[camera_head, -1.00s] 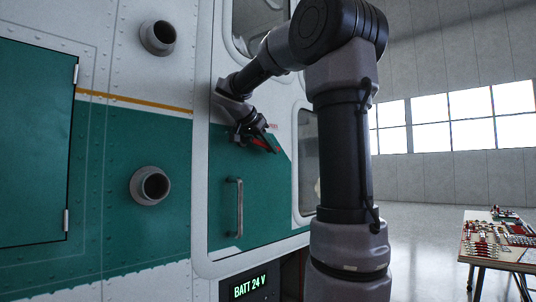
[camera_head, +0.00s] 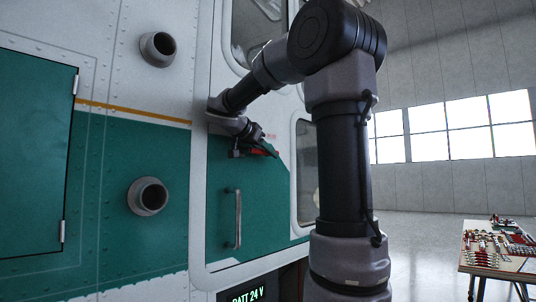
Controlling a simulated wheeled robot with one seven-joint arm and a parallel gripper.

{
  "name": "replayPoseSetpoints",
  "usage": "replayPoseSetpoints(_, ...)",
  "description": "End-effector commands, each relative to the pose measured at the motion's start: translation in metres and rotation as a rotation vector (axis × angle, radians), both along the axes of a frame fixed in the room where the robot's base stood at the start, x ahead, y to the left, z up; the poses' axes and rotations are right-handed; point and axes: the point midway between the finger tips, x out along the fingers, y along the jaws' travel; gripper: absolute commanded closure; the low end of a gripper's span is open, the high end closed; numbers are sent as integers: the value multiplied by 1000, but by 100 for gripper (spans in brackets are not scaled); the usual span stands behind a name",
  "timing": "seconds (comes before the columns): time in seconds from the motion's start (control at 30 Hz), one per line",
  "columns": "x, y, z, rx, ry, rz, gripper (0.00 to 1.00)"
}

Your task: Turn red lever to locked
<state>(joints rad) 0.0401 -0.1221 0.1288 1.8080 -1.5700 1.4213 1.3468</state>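The red lever (camera_head: 258,152) is on the green and white helicopter door (camera_head: 222,175), above the vertical grab handle. Only a short red part of it shows, lying close to horizontal. My gripper (camera_head: 256,149) is at the lever, with its dark fingers overlapping the red part in the picture. The fingers are small and dark, so I cannot tell whether they are closed on it. Small red marking beside the lever is too small to read.
A vertical grab handle (camera_head: 237,218) stands out below the lever. Two round ports (camera_head: 149,196) project from the hull at left. A lit "BATT 24 V" panel (camera_head: 248,295) is below the door. A table with small parts (camera_head: 500,265) stands at right, with open floor between.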

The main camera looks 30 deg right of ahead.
Motion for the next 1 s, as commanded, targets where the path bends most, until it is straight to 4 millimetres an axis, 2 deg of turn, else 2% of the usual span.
replayPoseSetpoints(0.43, -2, 5, 2, 2, 0, 0, 46)
replayPoseSetpoints(0.57, -10, 22, 10, 3, -3, 1, 46)
replayPoseSetpoints(0.8, -29, 63, 29, 3, -2, 1, 46)
replayPoseSetpoints(1.0, -40, 84, 40, 1, 0, 0, 46)
